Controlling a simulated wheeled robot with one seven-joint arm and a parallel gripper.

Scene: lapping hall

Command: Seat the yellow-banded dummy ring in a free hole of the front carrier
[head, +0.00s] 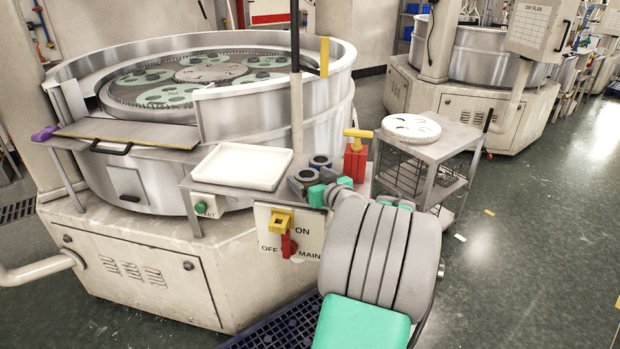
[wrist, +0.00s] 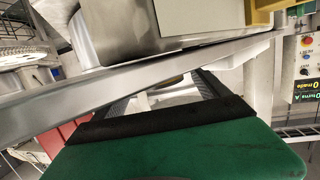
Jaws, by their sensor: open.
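The front carrier (head: 168,96) is a green holed disc in the lapping machine. Its holes are too small to tell free from filled. Two dark grey rings (head: 320,161) are beside my gripper (head: 329,184), at the right end of the shelf behind the switch panel. No yellow band is clear on either, so I cannot tell which is the dummy ring. My gripper is open, with green fingers low by the rings, partly hidden by my arm. In the wrist view a green finger with a black pad fills the bottom, and nothing is seen held.
A white tray (head: 243,166) lies on the shelf left of the rings. A red block with a yellow handle (head: 357,150) stands just right. A cart (head: 440,150) holds a white disc.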

